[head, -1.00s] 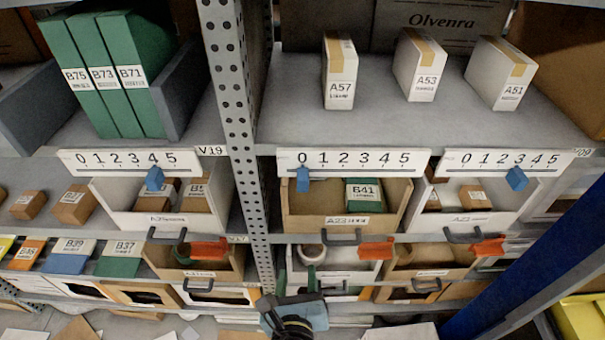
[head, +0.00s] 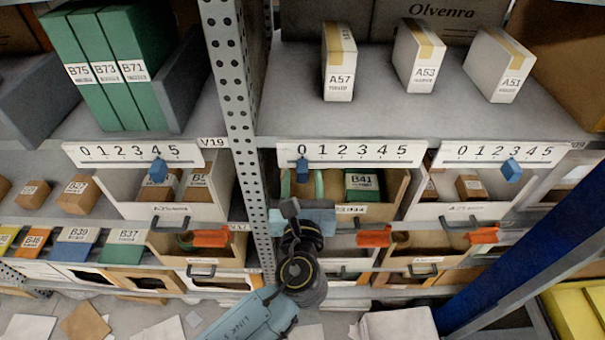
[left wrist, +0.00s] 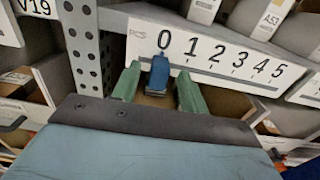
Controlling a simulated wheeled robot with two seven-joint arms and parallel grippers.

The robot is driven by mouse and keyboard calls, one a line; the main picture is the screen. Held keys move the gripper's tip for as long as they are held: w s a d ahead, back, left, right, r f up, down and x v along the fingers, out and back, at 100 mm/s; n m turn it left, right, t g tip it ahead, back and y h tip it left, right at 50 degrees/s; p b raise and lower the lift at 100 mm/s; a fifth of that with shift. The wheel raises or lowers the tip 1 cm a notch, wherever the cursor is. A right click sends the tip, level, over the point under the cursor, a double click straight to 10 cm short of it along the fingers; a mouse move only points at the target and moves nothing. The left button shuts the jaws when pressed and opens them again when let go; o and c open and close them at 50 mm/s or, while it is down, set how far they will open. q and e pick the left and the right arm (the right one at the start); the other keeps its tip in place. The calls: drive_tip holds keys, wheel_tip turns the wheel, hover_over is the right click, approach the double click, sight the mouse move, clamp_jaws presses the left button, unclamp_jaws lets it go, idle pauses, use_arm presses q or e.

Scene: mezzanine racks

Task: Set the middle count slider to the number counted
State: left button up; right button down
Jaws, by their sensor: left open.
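The middle count slider is a blue knob (head: 303,170) on a white scale strip (head: 350,154) marked 0 to 5. It stands at 0, and the left wrist view also shows the knob (left wrist: 158,75) just below the 0. My left gripper (head: 302,180) is open, its green fingers pointing up at the strip. In the left wrist view the fingers (left wrist: 157,82) stand either side of the knob with gaps. Below the strip, an open bin (head: 398,199) holds a green B41 box (head: 363,185). My gripper hides the bin's left part. My right gripper is not in view.
Left and right strips (head: 118,154) (head: 470,153) have blue knobs near 4 and 3. A perforated post (head: 236,110) stands just left of the middle strip. White boxes (head: 340,65) sit on the shelf above. Orange tabs (head: 374,237) jut out below.

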use_arm(q)
drive_tip(key=shift+w, duration=0.8)
clamp_jaws()
